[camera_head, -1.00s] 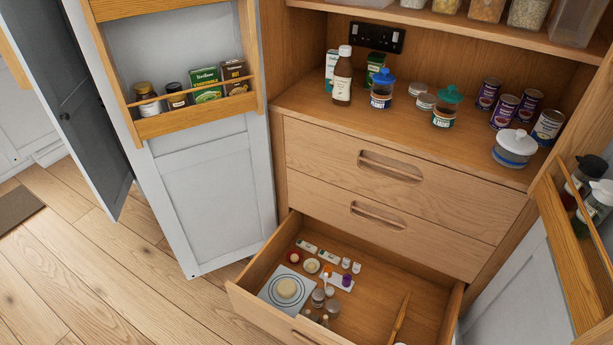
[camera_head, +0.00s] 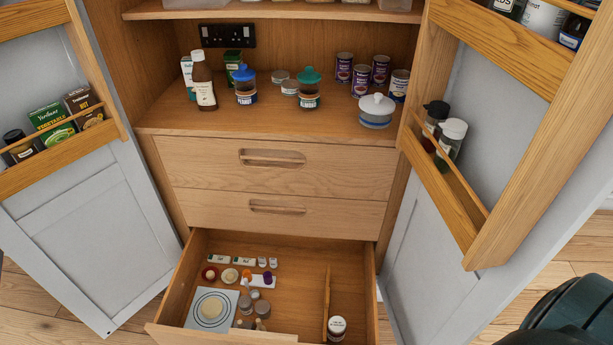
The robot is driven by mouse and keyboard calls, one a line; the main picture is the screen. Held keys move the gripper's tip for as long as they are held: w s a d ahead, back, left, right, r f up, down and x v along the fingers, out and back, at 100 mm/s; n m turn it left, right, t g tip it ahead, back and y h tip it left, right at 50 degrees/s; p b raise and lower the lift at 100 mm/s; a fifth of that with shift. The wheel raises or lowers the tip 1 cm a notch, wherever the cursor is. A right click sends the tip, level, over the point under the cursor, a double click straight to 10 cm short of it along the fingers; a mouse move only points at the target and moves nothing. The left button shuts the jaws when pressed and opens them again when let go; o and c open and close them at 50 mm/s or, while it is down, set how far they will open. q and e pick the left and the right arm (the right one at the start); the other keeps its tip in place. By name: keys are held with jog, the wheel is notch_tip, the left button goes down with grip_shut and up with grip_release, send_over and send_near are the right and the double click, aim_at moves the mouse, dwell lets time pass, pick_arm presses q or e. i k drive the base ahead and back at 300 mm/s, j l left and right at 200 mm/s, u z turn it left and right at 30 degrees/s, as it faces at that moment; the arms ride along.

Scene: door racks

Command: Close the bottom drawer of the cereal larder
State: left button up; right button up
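The cereal larder is a wooden cabinet with both white doors open. Its bottom drawer (camera_head: 300,251) is pulled out toward me, and its front edge (camera_head: 166,336) runs along the bottom of the view. Inside lie a white kitchen scale (camera_head: 212,311), small bottles, cartons and jars, a wooden divider (camera_head: 326,300) and a white-lidded jar (camera_head: 337,328). The two drawers above, the upper (camera_head: 330,170) and the middle (camera_head: 320,216), are shut. Neither gripper is in view. A dark part of mine shows at the lower right.
The left door (camera_head: 85,220) and right door (camera_head: 432,240) stand open on either side of the drawer, with racks of jars and boxes. The shelf above the drawers (camera_head: 300,122) holds bottles, tins and a white-lidded pot (camera_head: 376,111). Wooden floor (camera_head: 545,275) shows at the right.

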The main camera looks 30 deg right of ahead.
aim_at(296, 301)
jog(key=z, duration=1.05)
jog(key=k+j+u, duration=0.35)
jog(key=u, duration=0.15)
jog(key=k+j, duration=0.05)
jog(key=k, duration=0.05)
